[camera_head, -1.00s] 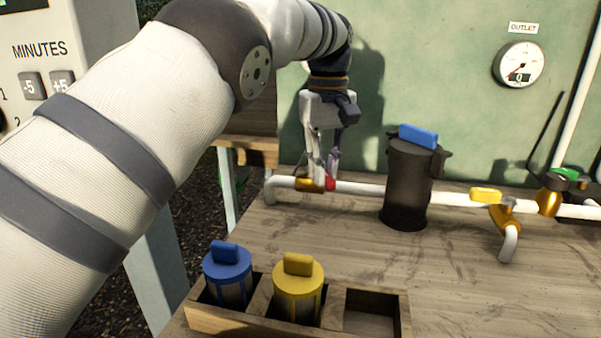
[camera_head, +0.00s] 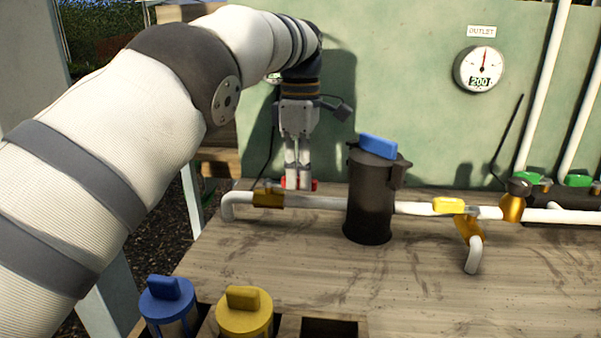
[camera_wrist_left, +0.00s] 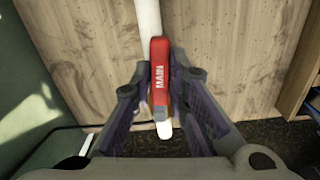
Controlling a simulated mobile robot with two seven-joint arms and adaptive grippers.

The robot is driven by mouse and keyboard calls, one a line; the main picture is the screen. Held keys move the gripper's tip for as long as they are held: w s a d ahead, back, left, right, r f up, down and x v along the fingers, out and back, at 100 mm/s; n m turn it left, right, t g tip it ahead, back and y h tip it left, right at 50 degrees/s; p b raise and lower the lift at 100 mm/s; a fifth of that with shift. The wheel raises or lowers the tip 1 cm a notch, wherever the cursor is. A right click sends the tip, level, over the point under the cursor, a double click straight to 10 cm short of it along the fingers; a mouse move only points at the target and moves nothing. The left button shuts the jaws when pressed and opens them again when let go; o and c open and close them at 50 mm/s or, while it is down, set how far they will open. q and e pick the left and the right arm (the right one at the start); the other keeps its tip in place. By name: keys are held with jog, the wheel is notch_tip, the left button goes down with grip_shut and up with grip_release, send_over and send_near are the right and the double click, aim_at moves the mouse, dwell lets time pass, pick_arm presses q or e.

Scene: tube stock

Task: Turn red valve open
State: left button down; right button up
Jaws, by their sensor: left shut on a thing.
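The red valve handle (camera_head: 314,185), lettered MAIN, sits on the white pipe at the left of the bench. In the left wrist view the handle (camera_wrist_left: 160,75) lies nearly in line with the pipe. My left gripper (camera_head: 298,184) points down and is shut on the handle. Its two fingers (camera_wrist_left: 162,92) stand on either side of it in the wrist view. In the head view the fingers hide the handle's middle. The outlet gauge (camera_head: 480,69) reads 200. My right gripper is not in view.
A black filter housing (camera_head: 369,205) with a blue top handle stands just right of my left gripper. Yellow (camera_head: 449,206) and green (camera_head: 526,179) valve handles lie farther right. A wooden holder with blue (camera_head: 168,299) and yellow (camera_head: 244,312) capped cartridges is in front.

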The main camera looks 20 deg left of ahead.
pick_arm(q)
jog(key=shift+w+a+n, duration=0.1)
jog(key=shift+w+n, duration=0.25)
jog(key=shift+n, duration=0.25)
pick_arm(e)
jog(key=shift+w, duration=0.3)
pick_arm(q)
jog(key=shift+r, duration=0.1)
jog(key=c, duration=1.6)
grip_release()
jog(key=shift+o, duration=0.2)
